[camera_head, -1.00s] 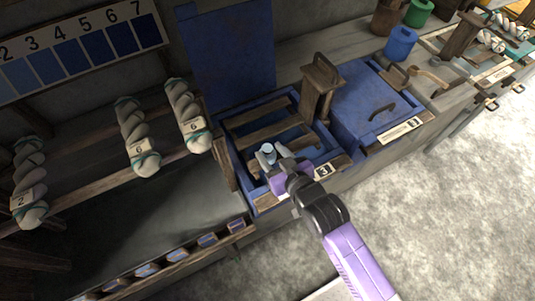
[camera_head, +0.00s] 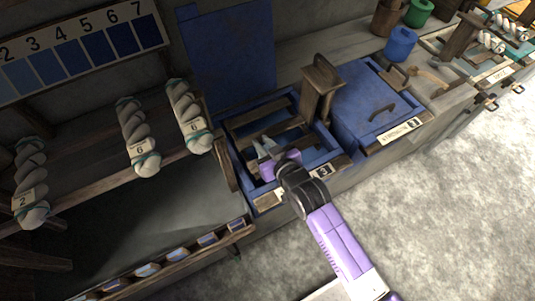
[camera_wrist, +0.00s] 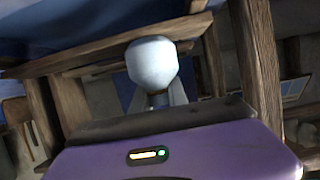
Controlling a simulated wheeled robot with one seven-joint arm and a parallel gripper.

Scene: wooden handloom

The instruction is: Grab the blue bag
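My gripper (camera_head: 263,147) is over the open blue-rimmed vat (camera_head: 237,182) in the head view, its pale fingers pointing up and left with a small gap between the tips. In the wrist view a pale grey-white rounded knob (camera_wrist: 153,64) on a short darker stem stands in front of the grey fingers and hides their tips. I cannot tell whether the fingers touch it. No thing is clearly a blue bag. A blue bucket-like container (camera_head: 400,43) with a handle stands at the back right, well apart from my gripper.
A closed blue vat (camera_head: 360,95) stands right of the open one, with a wooden post (camera_head: 320,85) between them. A raised blue lid (camera_head: 230,60) is behind. Twisted skeins (camera_head: 135,130) lie on the rack at left. The floor at right is clear.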

